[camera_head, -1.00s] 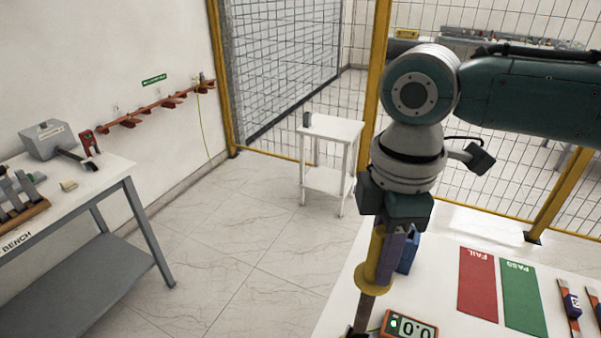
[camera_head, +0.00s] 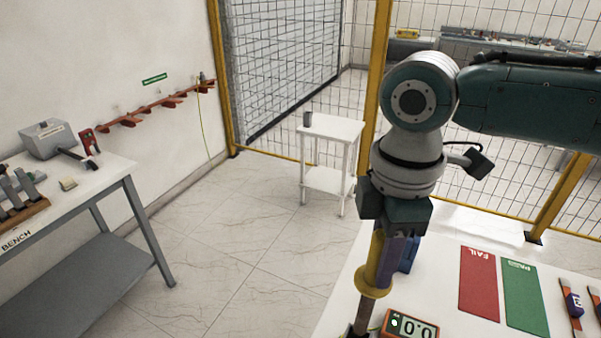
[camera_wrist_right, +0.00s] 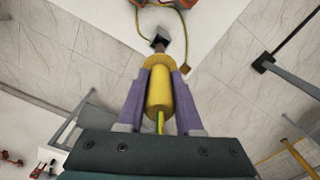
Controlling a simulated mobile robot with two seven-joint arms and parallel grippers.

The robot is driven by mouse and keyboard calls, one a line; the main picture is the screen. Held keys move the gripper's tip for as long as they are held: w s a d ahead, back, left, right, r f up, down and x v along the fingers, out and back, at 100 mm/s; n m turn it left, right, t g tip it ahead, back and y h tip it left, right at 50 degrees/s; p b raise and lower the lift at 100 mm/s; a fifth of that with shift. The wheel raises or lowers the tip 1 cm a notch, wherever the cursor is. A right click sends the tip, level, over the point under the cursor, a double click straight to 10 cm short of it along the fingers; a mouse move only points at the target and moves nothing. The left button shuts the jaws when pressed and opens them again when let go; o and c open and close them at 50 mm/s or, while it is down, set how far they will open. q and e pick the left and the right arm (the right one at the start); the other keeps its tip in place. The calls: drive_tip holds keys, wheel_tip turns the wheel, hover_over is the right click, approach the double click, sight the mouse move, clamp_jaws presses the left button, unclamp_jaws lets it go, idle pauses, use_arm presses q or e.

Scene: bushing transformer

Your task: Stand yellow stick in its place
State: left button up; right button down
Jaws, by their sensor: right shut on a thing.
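The yellow stick (camera_head: 374,264) has a yellow handle with a round flange and a brown shaft below it. It hangs nearly upright, tilted slightly, over the near left edge of the white table. My right gripper (camera_head: 384,262) is shut on its handle. In the right wrist view the yellow stick (camera_wrist_right: 159,92) lies between the purple fingers of my right gripper (camera_wrist_right: 160,95). A yellow-green cable runs from the handle. The shaft's dark far end shows near the table corner in that view. My left gripper is out of view.
The white table (camera_head: 435,265) carries an orange meter (camera_head: 409,325), a red FAIL mat (camera_head: 479,284), a green PASS mat (camera_head: 524,297) and a blue item (camera_head: 408,254). A grey bench (camera_head: 140,225) stands left. A red wall rack (camera_head: 150,110) hangs behind it. The floor between is clear.

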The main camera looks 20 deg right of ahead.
drive_tip(key=shift+f+b, duration=1)
drive_tip(key=shift+f, duration=0.55)
drive_tip(key=b, duration=0.3)
hover_over(363, 325)
drive_tip(key=d, duration=0.1)
drive_tip(key=shift+w+f, duration=0.2)
drive_tip(key=shift+f, duration=0.9)
drive_tip(key=shift+w+f, duration=0.2)
drive_tip(key=shift+f, duration=0.9)
drive_tip(key=shift+f+b, duration=0.95)
drive_tip(key=shift+f, duration=0.2)
drive_tip(key=shift+f+b, duration=1.25)
drive_tip(key=shift+f, duration=0.35)
drive_tip(key=shift+f+b, duration=0.85)
drive_tip(key=shift+f, duration=0.5)
drive_tip(key=shift+f+b, duration=0.5)
drive_tip(key=c, duration=0.5)
unclamp_jaws()
